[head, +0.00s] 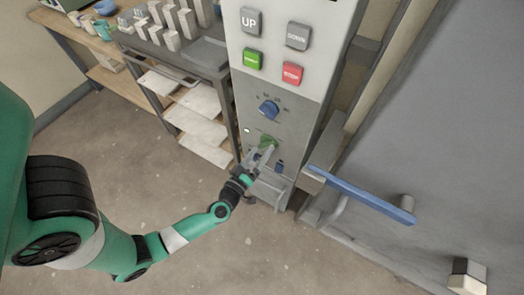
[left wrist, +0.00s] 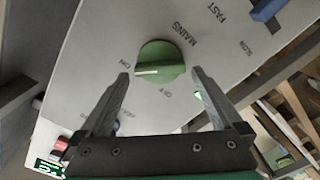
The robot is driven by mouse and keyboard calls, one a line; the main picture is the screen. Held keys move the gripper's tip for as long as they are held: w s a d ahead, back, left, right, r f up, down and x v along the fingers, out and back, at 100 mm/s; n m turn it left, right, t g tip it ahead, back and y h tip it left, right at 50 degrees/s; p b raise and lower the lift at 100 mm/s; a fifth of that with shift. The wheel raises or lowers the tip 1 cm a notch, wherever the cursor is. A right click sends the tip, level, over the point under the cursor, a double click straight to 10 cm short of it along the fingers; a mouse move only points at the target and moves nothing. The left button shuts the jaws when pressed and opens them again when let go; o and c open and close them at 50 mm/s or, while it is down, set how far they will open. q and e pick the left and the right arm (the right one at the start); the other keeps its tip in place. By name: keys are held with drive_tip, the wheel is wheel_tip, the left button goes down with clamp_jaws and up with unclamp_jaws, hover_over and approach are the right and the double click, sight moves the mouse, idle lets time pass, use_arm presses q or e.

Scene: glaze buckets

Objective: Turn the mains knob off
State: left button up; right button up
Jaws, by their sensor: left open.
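The green mains knob (head: 267,141) is on the grey lower panel of the control cabinet, below a blue knob. In the left wrist view the mains knob (left wrist: 161,60) is close, beside the word MAINS. Its white pointer line points left, towards the label that seems to read ON; an OFF label is below the knob. My left gripper (head: 256,158) is at the panel, just in front of the mains knob. In the left wrist view its open fingers (left wrist: 160,76) have their tips on either side of the knob's lower part, with visible gaps. My right gripper is not in view.
Above are a blue knob (head: 269,110), a green button (head: 252,59), a red STOP button (head: 292,74) and UP and DOWN buttons. A blue bar handle (head: 360,193) juts out at the right. A shelf rack (head: 228,110) stands left of the cabinet.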

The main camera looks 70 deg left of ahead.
use_arm(q)
drive_tip(key=shift+x, duration=0.8)
drive_tip(key=c, duration=1.1)
drive_tip(key=shift+c, duration=0.2)
